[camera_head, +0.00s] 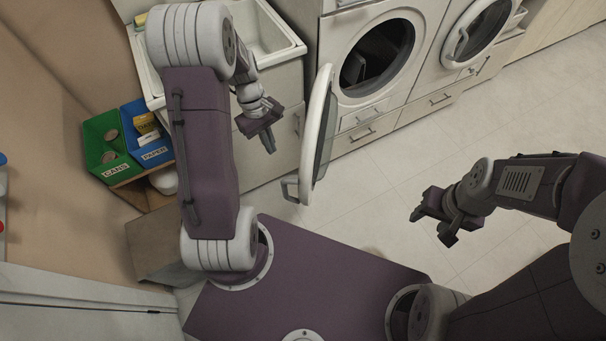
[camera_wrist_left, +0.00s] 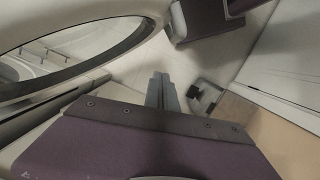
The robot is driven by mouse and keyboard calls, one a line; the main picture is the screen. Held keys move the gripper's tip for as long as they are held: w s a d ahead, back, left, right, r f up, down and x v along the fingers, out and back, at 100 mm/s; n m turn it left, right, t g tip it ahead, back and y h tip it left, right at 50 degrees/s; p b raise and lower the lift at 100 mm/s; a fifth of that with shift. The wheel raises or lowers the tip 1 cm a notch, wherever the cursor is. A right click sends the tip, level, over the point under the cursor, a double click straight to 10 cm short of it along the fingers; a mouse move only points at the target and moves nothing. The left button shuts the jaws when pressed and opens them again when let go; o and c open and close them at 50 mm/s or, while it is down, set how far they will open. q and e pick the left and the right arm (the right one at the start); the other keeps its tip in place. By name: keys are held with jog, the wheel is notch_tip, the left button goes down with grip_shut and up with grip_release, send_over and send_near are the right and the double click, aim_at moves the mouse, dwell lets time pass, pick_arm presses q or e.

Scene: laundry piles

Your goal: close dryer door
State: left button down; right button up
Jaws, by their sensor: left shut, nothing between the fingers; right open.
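The dryer door (camera_head: 318,132) stands wide open, swung out from the dryer (camera_head: 345,22) with its round opening (camera_head: 377,58) bare. The door's handle (camera_head: 290,189) is at its free lower end. My left gripper (camera_head: 269,145) is shut and empty, left of the door and apart from it. In the left wrist view the door (camera_wrist_left: 70,58) fills the upper left, and the shut fingers of my left gripper (camera_wrist_left: 161,88) show in the middle. My right gripper (camera_head: 428,226) is open and empty over the floor, to the right of the door.
A second machine (camera_head: 437,70) with a closed round door stands right of the dryer. A sink (camera_head: 262,35) is at the left. Green (camera_head: 104,146) and blue (camera_head: 149,150) bins sit below it. The floor (camera_head: 400,160) before the machines is clear.

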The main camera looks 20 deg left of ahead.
pick_arm(q)
jog(key=s+d+f+b, duration=0.1)
jog(key=s+f, duration=0.1)
jog(key=f, duration=0.4)
jog(key=s+d+f+b, duration=0.1)
jog(key=s+d+f, duration=0.1)
jog(key=f, duration=0.3)
jog(key=shift+s+d+f+n+b, duration=0.3)
jog(key=shift+s+f+n+b, duration=0.05)
jog(key=shift+f+n+b, duration=0.05)
jog(key=shift+d, duration=0.1)
